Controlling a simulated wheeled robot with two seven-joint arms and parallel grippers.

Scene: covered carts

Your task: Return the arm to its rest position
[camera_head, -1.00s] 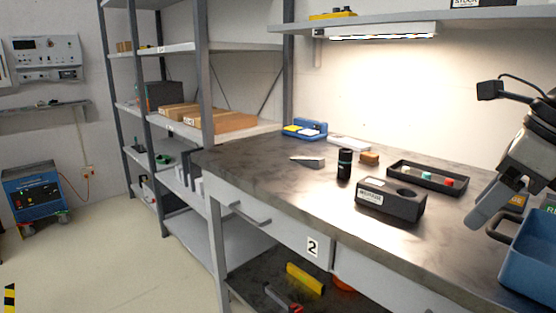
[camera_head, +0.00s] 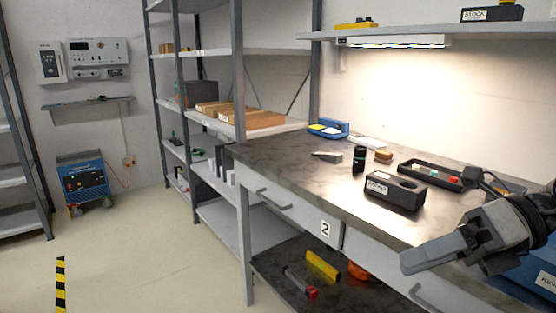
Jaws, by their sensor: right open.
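My right gripper (camera_head: 412,261) comes in from the right in the head view. It is grey with a dark wrist and points to the left, at the front edge of the workbench (camera_head: 290,152). It is open, with nothing seen between its fingers. It covers part of the front edge and of a blue bin (camera_head: 541,262) at the right. My left gripper is not in view.
A grey shelf rack (camera_head: 240,90) stands left of the bench.

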